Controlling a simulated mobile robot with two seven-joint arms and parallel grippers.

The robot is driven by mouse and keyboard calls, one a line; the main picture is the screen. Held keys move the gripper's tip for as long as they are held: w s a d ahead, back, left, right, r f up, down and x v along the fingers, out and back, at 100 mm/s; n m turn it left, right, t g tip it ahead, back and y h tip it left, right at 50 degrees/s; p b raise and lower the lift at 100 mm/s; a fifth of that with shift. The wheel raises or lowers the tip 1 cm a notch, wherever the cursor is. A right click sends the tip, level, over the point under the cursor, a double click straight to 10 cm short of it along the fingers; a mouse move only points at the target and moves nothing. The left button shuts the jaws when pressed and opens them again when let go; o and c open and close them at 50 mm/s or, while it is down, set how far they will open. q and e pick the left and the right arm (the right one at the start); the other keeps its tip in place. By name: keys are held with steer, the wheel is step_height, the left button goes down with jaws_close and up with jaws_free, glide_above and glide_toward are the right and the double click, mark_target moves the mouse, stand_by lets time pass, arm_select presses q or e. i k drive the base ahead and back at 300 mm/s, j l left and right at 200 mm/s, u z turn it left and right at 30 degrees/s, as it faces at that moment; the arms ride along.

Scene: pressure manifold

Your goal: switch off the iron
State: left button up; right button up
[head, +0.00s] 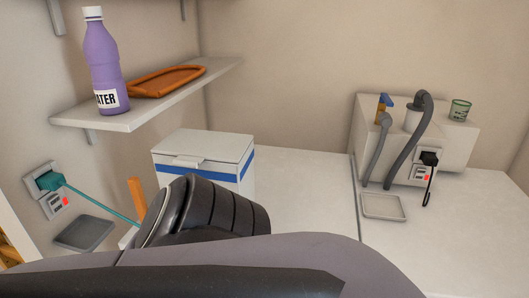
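I cannot make out an iron in the head view. On the left wall a socket plate (45,190) holds a teal plug (50,180), with a small red switch (65,201) below it. A teal cord (95,202) runs from this plug to the right and disappears behind my dark arm. On the right a second socket plate (420,174) holds a black plug (429,158) with a short black cord hanging down, and a red switch (427,177) sits beside it. My arm fills the bottom foreground and hides what lies behind it. Neither gripper shows.
A shelf (190,92) bears a purple water bottle (104,65) and an orange tray (165,80). A white box with a blue stripe (204,150) stands below. Grey trays lie at left (84,233) and right (383,206). Grey hoses (402,150) rise by a pale block (455,130). The middle counter is clear.

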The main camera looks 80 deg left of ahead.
mark_target(55, 204)
steer(key=u, duration=4)
